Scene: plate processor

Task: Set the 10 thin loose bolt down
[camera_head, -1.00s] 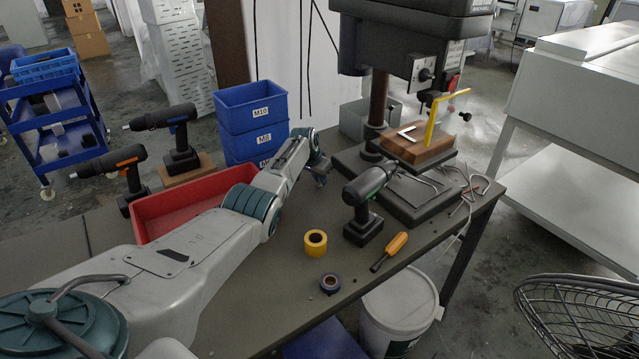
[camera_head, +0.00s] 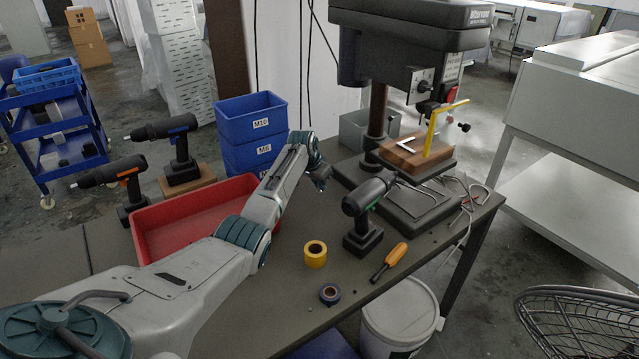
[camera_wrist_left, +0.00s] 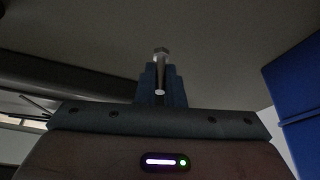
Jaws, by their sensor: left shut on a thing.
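My left gripper (camera_head: 320,181) is over the dark workbench, between the red tray and the black drill with green trim. In the left wrist view the gripper's fingers (camera_wrist_left: 161,92) are shut on a thin silver bolt (camera_wrist_left: 161,58). The bolt's hex head sticks out past the fingertips and its shank lies between them. The bolt is too small to make out in the head view. My right gripper is in neither current view.
A red tray (camera_head: 146,244) lies under and beside my left arm. Stacked blue bins (camera_head: 252,138) stand behind it. A drill press (camera_head: 420,70) stands at the back.

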